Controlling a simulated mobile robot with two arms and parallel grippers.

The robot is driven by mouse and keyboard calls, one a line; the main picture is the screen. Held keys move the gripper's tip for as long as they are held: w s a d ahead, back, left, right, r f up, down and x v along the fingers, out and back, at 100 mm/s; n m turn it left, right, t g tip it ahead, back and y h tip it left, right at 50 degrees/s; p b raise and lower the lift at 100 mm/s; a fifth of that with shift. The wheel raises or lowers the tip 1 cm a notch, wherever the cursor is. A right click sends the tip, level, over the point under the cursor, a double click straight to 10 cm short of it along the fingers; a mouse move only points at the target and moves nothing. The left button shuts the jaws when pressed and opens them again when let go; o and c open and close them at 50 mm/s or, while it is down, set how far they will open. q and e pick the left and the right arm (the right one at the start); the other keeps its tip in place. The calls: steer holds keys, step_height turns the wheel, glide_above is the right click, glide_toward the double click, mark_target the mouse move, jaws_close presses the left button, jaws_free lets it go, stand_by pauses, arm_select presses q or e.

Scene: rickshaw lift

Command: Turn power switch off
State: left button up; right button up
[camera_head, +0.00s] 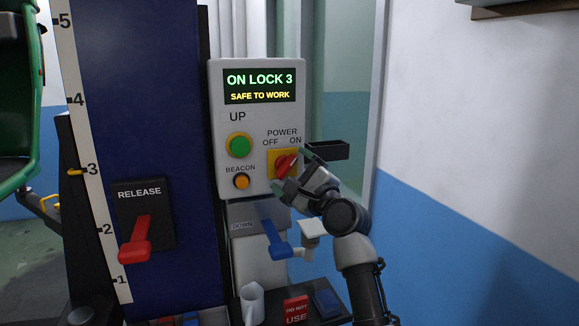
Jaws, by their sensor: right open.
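The power switch (284,165) is a red rotary knob on a yellow square plate, low on the right of a light grey control panel (224,105). The labels OFF and ON stand above it, and the knob looks tilted up toward the ON side. The panel's display reads "ON LOCK 3, SAFE TO WORK". My right gripper (290,171) is open at the knob, with one finger above right of it and one below it. Whether the fingers touch the knob I cannot tell. My left gripper is not in view.
A green UP button (240,146) and an orange BEACON button (241,181) sit left of the switch. A blue DOWN lever (275,240) is below. A red RELEASE lever (136,242) is on the blue column.

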steer(key=shift+x, duration=0.85)
steer(key=c, duration=0.9)
steer(key=shift+c, duration=0.2)
